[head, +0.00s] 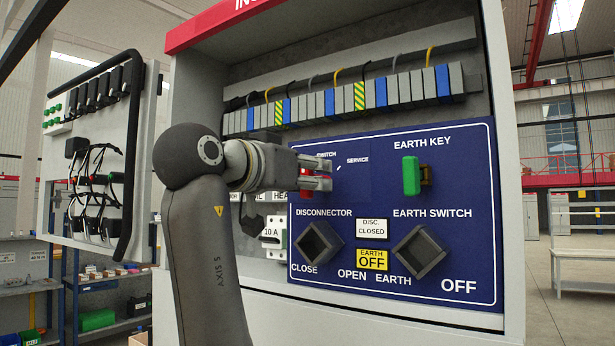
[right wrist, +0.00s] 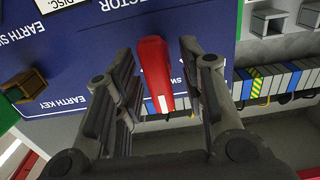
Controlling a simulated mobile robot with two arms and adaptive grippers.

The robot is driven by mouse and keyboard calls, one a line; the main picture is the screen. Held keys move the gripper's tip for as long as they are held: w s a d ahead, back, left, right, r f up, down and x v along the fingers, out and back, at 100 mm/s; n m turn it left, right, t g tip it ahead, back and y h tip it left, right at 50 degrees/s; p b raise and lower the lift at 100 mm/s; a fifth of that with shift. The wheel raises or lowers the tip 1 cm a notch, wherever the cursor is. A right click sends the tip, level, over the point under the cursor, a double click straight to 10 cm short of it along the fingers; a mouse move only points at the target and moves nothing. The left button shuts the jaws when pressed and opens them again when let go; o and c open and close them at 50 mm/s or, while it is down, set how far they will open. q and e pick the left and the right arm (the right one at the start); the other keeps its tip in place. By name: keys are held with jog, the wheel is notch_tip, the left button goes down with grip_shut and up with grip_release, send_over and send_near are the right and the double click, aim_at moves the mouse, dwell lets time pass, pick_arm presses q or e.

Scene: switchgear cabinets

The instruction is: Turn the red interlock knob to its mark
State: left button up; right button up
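The red interlock knob (right wrist: 155,72) shows in the right wrist view as a tapered red handle with a white line at its narrow end. My right gripper (right wrist: 157,62) is open, with one finger on each side of the knob and a visible gap on both sides. In the head view the right gripper (head: 322,174) is at the upper left of the blue panel (head: 380,190) and hides most of the knob; a little red (head: 306,193) shows at the fingers. A white tick by the word SERVICE (head: 357,160) is right of the fingertips. My left gripper is not in view.
A green earth key (head: 411,176) sits right on the panel. Below are the square disconnector (head: 318,243) and earth switch (head: 419,252) sockets, with DISC. CLOSED and EARTH OFF plates between them. A row of terminal blocks (head: 350,98) runs above. An open cabinet door (head: 95,150) stands left.

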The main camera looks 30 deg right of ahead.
jog(key=v, duration=1.2)
